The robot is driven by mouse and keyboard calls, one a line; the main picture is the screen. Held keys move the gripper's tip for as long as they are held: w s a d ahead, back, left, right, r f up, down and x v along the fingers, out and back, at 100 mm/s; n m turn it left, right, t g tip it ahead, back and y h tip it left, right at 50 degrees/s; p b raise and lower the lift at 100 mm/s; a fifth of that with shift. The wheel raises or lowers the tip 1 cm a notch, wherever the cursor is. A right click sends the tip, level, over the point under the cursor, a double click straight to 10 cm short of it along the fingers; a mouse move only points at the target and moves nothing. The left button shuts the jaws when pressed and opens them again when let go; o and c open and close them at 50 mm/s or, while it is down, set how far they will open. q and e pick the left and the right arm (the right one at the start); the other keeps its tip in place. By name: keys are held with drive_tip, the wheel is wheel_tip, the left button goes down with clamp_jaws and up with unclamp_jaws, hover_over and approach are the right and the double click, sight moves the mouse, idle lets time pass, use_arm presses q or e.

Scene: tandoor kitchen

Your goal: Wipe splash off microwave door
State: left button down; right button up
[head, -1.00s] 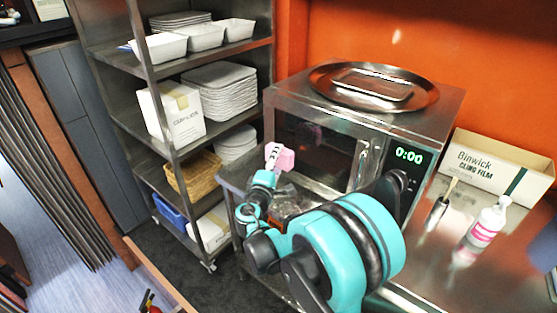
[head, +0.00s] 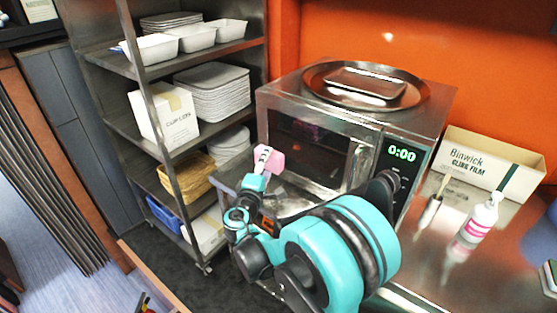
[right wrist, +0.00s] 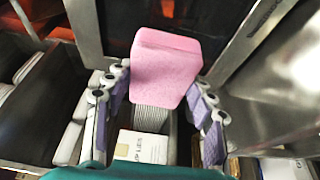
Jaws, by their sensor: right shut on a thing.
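A pink sponge (head: 269,160) is held in my right gripper (head: 258,178), in front of the lower left of the microwave (head: 318,122). In the right wrist view the sponge (right wrist: 166,62) is between the two purple-padded fingers of my right gripper (right wrist: 160,100), which are shut on it. The dark microwave door (head: 312,143) is closed, with a vertical handle (head: 357,166) at its right. A faint pinkish patch shows on the door glass; I cannot tell whether it is splash or reflection. Contact between sponge and door is not clear. My left gripper is out of view.
A round metal tray (head: 316,83) lies on the microwave. A cling film box (head: 488,165), a white bottle (head: 480,218) and a brush (head: 430,212) stand to its right on the steel counter. A shelf rack (head: 123,128) with dishes stands close on the left.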

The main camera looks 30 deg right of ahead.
approach(286, 144)
drive_tip(key=shift+w+a+x, duration=0.1)
drive_tip(key=shift+x, duration=1)
drive_tip(key=shift+w+a+x, duration=0.1)
drive_tip(key=shift+w+x, duration=0.05)
drive_tip(key=shift+x, duration=0.95)
drive_tip(key=shift+w+d, duration=0.2)
drive_tip(key=shift+d, duration=0.25)
drive_tip(key=shift+w+d, duration=0.2)
drive_tip(key=shift+d, duration=0.25)
drive_tip(key=shift+s+d, duration=0.25)
drive_tip(key=shift+s, duration=0.35)
drive_tip(key=shift+s+d, duration=0.25)
drive_tip(key=shift+s, duration=0.4)
drive_tip(key=shift+s+d, duration=0.25)
drive_tip(key=shift+s, duration=0.35)
drive_tip(key=shift+d+b, duration=0.1)
drive_tip(key=shift+b, duration=0.25)
drive_tip(key=shift+w+a, duration=0.3)
drive_tip(key=shift+w, duration=0.35)
drive_tip(key=shift+w+a, duration=0.3)
drive_tip(key=shift+w, duration=0.3)
drive_tip(key=shift+w+a, duration=0.25)
drive_tip(key=shift+w, duration=0.4)
drive_tip(key=shift+s+a, duration=0.4)
drive_tip(key=shift+a, duration=0.5)
drive_tip(key=shift+s+a, duration=0.4)
drive_tip(key=shift+a, duration=0.55)
drive_tip(key=shift+s+a, duration=0.4)
drive_tip(key=shift+a, duration=0.5)
